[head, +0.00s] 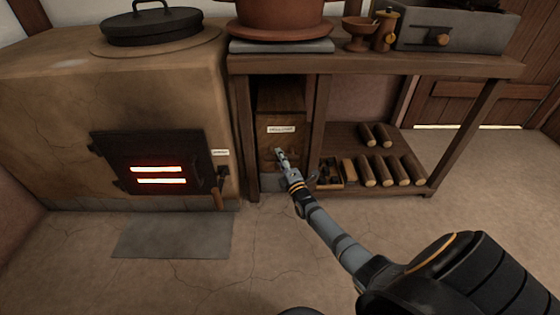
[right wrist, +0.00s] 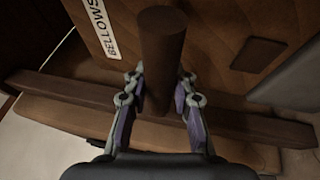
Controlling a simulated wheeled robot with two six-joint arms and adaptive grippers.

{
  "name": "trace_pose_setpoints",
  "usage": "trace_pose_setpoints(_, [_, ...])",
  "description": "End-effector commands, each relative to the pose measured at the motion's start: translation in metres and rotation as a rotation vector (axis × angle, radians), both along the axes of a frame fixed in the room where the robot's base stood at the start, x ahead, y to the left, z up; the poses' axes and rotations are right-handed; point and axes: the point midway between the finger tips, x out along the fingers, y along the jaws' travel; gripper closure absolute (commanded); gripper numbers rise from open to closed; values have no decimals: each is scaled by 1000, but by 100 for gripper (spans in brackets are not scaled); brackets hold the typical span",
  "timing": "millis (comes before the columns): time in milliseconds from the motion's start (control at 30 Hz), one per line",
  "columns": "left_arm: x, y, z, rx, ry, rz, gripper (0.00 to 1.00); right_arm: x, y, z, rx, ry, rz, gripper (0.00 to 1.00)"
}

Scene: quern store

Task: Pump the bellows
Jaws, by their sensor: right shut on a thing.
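The bellows (head: 283,105) is a brown wooden box under the table, with a white label on its front. In the right wrist view its label reads "BELLOWS" on the board (right wrist: 215,28). A dark round wooden handle (right wrist: 162,50) stands out from it toward my wrist. My right gripper (head: 281,155) reaches the front of the bellows. In the right wrist view its two fingers (right wrist: 163,95) are on both sides of the handle, shut on it. The fingers and arm hide part of the bellows' lower front. My left gripper is not in view.
A clay stove (head: 60,110) with a glowing black door (head: 155,162) stands at the left. The wooden table (head: 400,66) carries a large clay pot (head: 280,14). Several logs (head: 385,168) lie on its lower shelf. The floor in front is clear except a grey slab (head: 172,238).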

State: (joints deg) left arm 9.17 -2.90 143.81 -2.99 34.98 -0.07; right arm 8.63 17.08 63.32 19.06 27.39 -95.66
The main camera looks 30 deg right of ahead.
Motion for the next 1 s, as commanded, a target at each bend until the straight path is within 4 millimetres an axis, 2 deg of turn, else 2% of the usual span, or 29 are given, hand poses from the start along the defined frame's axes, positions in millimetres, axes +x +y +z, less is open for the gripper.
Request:
trace_pose_setpoints(233, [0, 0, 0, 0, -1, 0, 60, -1, -2, -2, -1, 6, -2, 100])
trace_pose_setpoints(267, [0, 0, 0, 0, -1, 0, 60, -1, -1, -2, -1, 6, -2, 72])
trace_pose_setpoints(400, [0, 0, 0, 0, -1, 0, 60, -1, -1, -2, -1, 5, -1, 53])
trace_pose_setpoints(767, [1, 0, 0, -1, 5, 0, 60, -5, 0, -2, -2, 3, 0, 52])
trace_pose_setpoints(867, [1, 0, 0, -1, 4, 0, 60, -21, 3, -6, -1, 5, 0, 52])
trace_pose_setpoints(1000, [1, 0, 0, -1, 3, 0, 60, -55, 8, -12, -1, 7, 1, 52])
